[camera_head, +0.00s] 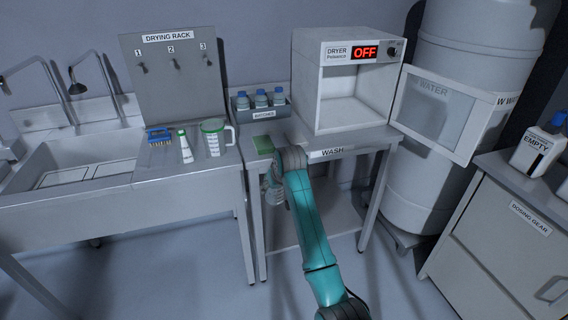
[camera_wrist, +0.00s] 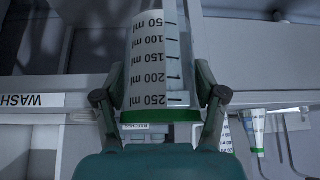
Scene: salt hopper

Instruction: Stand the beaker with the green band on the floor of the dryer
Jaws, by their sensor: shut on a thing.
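The beaker with the green band (camera_wrist: 158,52) is close up in the wrist view, clear-white with black marks from 50 to 250 ml. My gripper (camera_wrist: 161,88) is shut on it, one finger on each side near the green band. In the head view my gripper (camera_head: 272,182) is at the front left of the wash table, below the dryer's level, and the beaker is hard to make out there. The dryer (camera_head: 307,88) stands on the table, further back and to the right. Its front is open, its chamber looks empty, and its display reads OFF.
The dryer's windowed door (camera_head: 437,112) stands open to the right. Bottles (camera_head: 261,100) sit in a rack.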

